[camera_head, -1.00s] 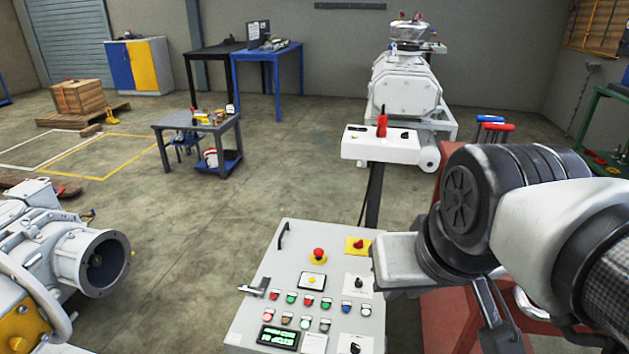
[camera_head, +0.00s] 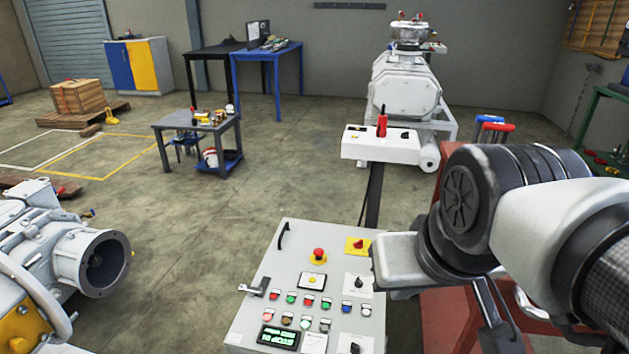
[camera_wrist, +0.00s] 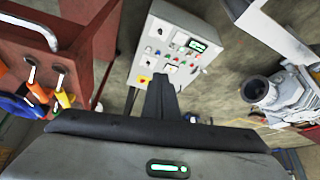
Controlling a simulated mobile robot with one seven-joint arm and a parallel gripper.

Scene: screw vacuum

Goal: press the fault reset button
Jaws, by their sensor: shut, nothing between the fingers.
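The white control panel (camera_head: 265,300) stands at the bottom centre of the head view, its face covered with controls. Rows of small red, green, white and amber buttons (camera_head: 308,301) sit in its lower half, with a blue button (camera_head: 346,307) at their right. The labels are too small to read, so I cannot tell which is fault reset. A red mushroom button (camera_head: 318,254) sits above. The panel also shows in the wrist view (camera_wrist: 165,18). There my gripper (camera_wrist: 163,82) has its dark fingers together, empty, pointing toward the panel and overlapping its lower edge.
A grey machine with a round flange (camera_head: 95,262) stands left of the panel. A white box on a post (camera_head: 380,147) rises behind it. A red bench (camera_head: 450,320) stands at its right, with coloured-handled tools in the wrist view (camera_wrist: 45,85). Open floor (camera_head: 210,220) lies behind-left.

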